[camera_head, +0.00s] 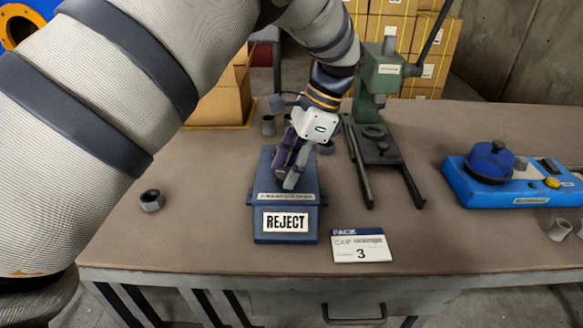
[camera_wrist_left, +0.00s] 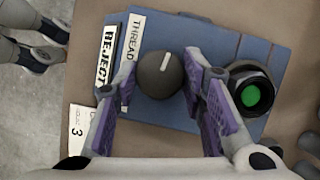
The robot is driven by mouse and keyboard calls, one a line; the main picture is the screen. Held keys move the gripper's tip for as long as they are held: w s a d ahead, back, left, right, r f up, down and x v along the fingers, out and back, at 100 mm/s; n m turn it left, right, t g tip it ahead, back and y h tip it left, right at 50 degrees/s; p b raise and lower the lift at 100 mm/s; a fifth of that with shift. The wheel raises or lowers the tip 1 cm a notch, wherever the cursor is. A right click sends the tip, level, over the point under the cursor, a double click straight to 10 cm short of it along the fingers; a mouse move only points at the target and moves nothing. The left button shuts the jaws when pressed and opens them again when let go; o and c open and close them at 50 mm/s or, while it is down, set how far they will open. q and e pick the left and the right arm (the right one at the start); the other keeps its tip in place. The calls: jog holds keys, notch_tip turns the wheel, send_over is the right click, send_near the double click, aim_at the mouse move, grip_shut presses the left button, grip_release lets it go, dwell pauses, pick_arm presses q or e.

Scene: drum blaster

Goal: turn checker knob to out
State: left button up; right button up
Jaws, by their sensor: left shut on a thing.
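The checker is a blue box (camera_head: 285,222) with a white REJECT plate on its front, left of centre on the table in the head view. It also shows in the left wrist view (camera_wrist_left: 205,45). Its knob (camera_wrist_left: 160,75) is round and dark grey with a white pointer mark, which points toward the top of the wrist view, tilted slightly right. My left gripper (camera_head: 288,172) is shut on the knob, one finger on each side. In the head view the gripper hides the knob. The lettering by the knob is partly covered. My right gripper is not in view.
A black ring with a green inside (camera_wrist_left: 252,93) is beside the knob. A green press (camera_head: 382,75) stands behind to the right. A card marked 3 (camera_head: 361,246) lies in front. A grey ring (camera_head: 151,200) is left; a blue device (camera_head: 520,188) is far right.

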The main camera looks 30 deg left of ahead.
pick_arm(q)
jog(key=n+h, duration=0.1)
jog(key=n, duration=0.1)
jog(key=n+g+b, duration=0.1)
jog(key=n, duration=0.2)
jog(key=shift+a+f+n+h, duration=0.1)
jog(key=shift+f+n+h, duration=0.05)
jog(key=shift+n+h, duration=0.2)
jog(key=n+h, duration=0.2)
jog(key=n, duration=0.2)
jog(key=shift+a, duration=0.15)
jog(key=n+h, duration=0.1)
jog(key=n, duration=0.4)
jog(key=shift+a+r+h+p, duration=0.1)
jog(key=shift+r+h+p, duration=0.1)
jog(key=shift+h+p, duration=0.15)
jog(key=n+t+h+p, duration=0.1)
jog(key=n, duration=0.3)
jog(key=shift+n, duration=0.35)
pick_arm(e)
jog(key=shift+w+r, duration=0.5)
pick_arm(q)
jog(key=shift+f+n+h, duration=0.15)
jog(key=shift+n+h, duration=0.15)
jog(key=o, duration=1.1)
jog(key=shift+t, duration=0.3)
